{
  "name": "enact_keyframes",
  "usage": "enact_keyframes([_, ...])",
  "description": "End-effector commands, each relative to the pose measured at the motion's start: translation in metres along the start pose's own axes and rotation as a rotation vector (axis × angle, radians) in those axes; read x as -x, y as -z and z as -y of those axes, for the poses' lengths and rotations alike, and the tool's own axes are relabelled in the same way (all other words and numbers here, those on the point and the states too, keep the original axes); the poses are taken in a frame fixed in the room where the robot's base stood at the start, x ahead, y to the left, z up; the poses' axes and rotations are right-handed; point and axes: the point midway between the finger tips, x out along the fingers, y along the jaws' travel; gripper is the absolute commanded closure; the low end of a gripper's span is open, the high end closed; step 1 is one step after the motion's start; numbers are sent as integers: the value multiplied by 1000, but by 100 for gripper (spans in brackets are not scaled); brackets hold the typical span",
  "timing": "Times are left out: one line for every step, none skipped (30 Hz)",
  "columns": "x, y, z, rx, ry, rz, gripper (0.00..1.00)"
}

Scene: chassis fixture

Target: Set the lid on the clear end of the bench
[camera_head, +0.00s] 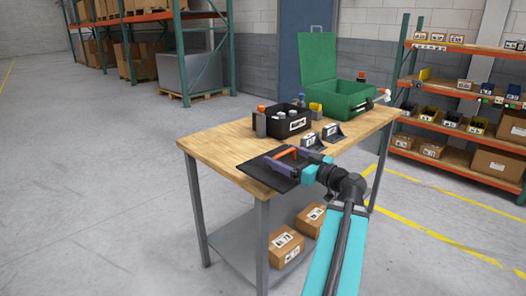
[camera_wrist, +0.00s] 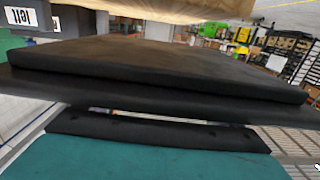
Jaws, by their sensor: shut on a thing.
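The lid (camera_head: 262,176) is a flat black plate with an orange handle (camera_head: 287,151), at the front left part of the wooden bench (camera_head: 212,142). My gripper (camera_head: 285,157), with purple fingers, is shut on the lid at its handle. The lid looks about level, and its near corner overlaps the bench's front edge in the picture. I cannot tell whether it touches the top or hangs just above it. In the wrist view the lid (camera_wrist: 160,62) is a dark slab across the frame, and the fingertips cannot be made out.
A black box (camera_head: 274,124) with bottles stands behind the lid, and small black labelled holders (camera_head: 308,139) stand to its right. An open green case (camera_head: 345,98) fills the back right of the bench. The bench's left end is bare. Cartons (camera_head: 286,246) sit on its lower shelf.

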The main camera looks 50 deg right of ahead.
Motion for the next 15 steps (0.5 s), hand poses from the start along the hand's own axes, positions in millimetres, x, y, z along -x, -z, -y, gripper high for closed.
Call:
enact_keyframes([-4, 5, -1, -1, 1, -1, 42])
enact_keyframes([-6, 5, -2, -1, 1, -1, 42])
enact_keyframes([-8, 5, -3, -2, 2, -1, 42])
enact_keyframes([-10, 4, -3, -2, 2, -1, 42])
enact_keyframes([-11, 4, -4, -2, 2, -1, 42])
enact_keyframes([-14, 4, -5, -1, 2, -1, 42])
enact_keyframes([-15, 4, -5, -1, 2, -1, 42])
enact_keyframes([-17, 4, -6, -2, 2, -1, 42])
enact_keyframes([-20, 2, -7, -2, 2, -1, 42])
enact_keyframes([-26, -1, -10, -1, 2, -1, 42])
enact_keyframes([-31, -2, -12, -1, 3, -1, 42])
enact_keyframes([-37, -2, -14, 0, 4, -1, 42])
enact_keyframes([-41, -3, -15, 0, 3, -1, 42])
enact_keyframes([-46, -3, -17, 0, 3, -1, 42])
enact_keyframes([-51, -4, -19, 0, 3, -1, 42])
